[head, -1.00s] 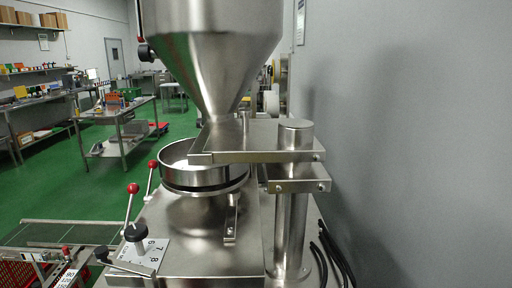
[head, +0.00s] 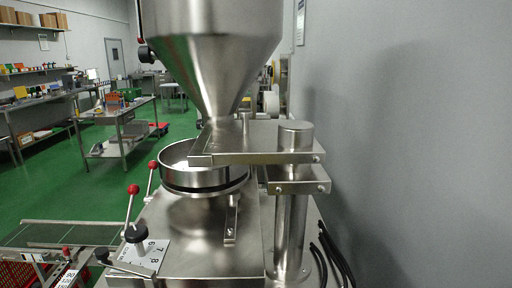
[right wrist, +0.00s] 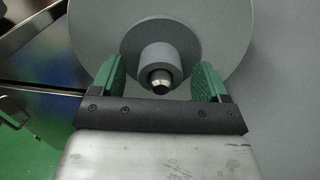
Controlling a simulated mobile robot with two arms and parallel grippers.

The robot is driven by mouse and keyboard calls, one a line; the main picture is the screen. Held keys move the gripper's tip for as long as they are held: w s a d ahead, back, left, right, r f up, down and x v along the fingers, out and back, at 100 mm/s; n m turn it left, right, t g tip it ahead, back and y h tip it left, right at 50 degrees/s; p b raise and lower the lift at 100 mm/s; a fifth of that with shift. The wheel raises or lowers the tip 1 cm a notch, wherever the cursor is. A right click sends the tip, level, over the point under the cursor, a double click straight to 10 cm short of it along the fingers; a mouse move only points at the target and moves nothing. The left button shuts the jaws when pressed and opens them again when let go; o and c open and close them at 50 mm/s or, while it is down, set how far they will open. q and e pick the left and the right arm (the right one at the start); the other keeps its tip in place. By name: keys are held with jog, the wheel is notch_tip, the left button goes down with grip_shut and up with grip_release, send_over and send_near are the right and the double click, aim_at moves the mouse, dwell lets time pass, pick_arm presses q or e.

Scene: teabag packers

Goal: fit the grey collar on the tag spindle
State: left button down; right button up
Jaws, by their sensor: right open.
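In the right wrist view my right gripper (right wrist: 161,70) is open, with one green finger on each side of the grey collar (right wrist: 155,48). A gap shows between each finger and the collar. The collar is around the tag spindle (right wrist: 160,80), whose shiny rounded metal tip sticks out of the collar's near end. Behind the collar is a large grey disc (right wrist: 225,35) with a darker round centre. I cannot tell whether the collar touches that centre. My left gripper is in neither view.
In the head view a steel machine with a hopper (head: 215,60), a round bowl (head: 205,180) and a thick post (head: 292,225) fills the middle. A grey wall (head: 420,150) stands close on the right. Benches (head: 125,115) and open green floor (head: 60,190) lie to the left.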

jog(key=shift+s+f, duration=0.1)
jog(key=shift+s, duration=0.15)
jog(key=s+b, duration=0.4)
jog(key=s, duration=0.6)
jog(key=s+f+n+g+y, duration=0.15)
jog(key=f+n+g, duration=0.25)
jog(key=f+n, duration=0.9)
jog(key=s+f+n+g+y, duration=0.1)
jog(key=s+f+n+g, duration=0.25)
jog(key=f+n, duration=0.9)
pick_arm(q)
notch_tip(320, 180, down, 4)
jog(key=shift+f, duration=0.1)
pick_arm(e)
jog(key=s+d+f+n+g+h, duration=0.1)
jog(key=s+d+f+n+g, duration=0.3)
jog(key=s+f, duration=0.5)
jog(key=s+d+f+n+g+h, duration=0.2)
jog(key=s+d+f+n+g, duration=0.3)
jog(key=f, duration=0.8)
jog(key=s+d+n, duration=0.2)
jog(key=s+d, duration=0.1)
jog(key=s, duration=0.1)
jog(key=shift+f+n, duration=0.2)
jog(key=shift+n, duration=0.15)
